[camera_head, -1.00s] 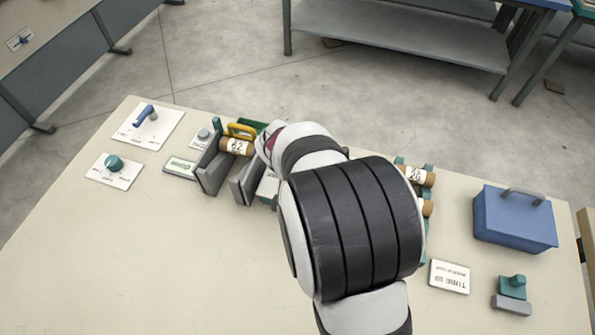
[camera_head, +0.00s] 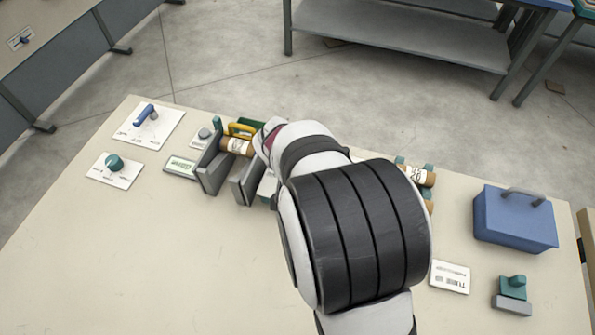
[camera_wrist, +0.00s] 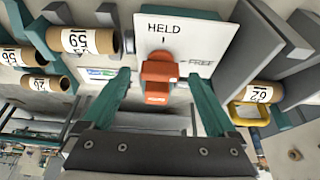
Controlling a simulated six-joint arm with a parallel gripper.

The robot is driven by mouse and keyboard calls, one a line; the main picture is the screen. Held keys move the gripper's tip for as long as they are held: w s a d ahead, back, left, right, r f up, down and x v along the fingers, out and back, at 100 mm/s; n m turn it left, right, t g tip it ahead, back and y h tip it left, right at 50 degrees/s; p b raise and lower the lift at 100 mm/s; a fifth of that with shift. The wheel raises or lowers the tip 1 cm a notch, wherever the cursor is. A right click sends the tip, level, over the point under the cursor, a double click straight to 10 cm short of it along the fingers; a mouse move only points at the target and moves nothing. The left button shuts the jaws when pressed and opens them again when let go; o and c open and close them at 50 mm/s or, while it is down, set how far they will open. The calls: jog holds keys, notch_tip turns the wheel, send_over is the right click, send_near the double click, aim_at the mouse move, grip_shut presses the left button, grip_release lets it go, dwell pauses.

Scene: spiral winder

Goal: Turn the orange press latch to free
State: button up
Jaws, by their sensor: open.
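The orange press latch (camera_wrist: 158,78) shows in the middle of the wrist view, in front of a white plate (camera_wrist: 200,32) marked HELD and FREE. The latch lines up with the HELD mark above it, and FREE is to its right. My gripper (camera_wrist: 157,82) is open, with one teal finger on each side of the latch and visible gaps between. Whether the fingers reach the latch's full depth is unclear. In the head view my arm hides the latch and the gripper.
Grey jaws (camera_head: 212,172) flank a cardboard tube (camera_head: 236,146) labelled 62, with a yellow handle (camera_head: 242,130) beside it. More tubes (camera_wrist: 88,40) sit left in the wrist view. A blue box (camera_head: 515,218) stands right. The table's front left is clear.

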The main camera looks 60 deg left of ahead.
jog(key=v, duration=0.6)
jog(key=shift+r, duration=0.2)
jog(key=shift+d, duration=0.1)
jog(key=w+d+r+m+h, duration=0.2)
jog(key=w+d+r+m, duration=0.2)
jog(key=w+d, duration=0.65)
jog(key=d+r+m+g+h, duration=0.1)
jog(key=d+m, duration=0.1)
jog(key=d, duration=0.7)
jog(key=d+r+m, duration=0.2)
jog(key=d, duration=0.7)
jog(key=s+d+m+g+y, duration=0.1)
jog(key=s+d+m+g, duration=0.1)
jog(key=s+d+m, duration=0.4)
jog(key=s+d, duration=0.5)
jog(key=d, duration=0.2)
jog(key=shift+d+y, duration=0.25)
jog(key=shift+y, duration=0.15)
jog(key=shift+s+f, duration=0.1)
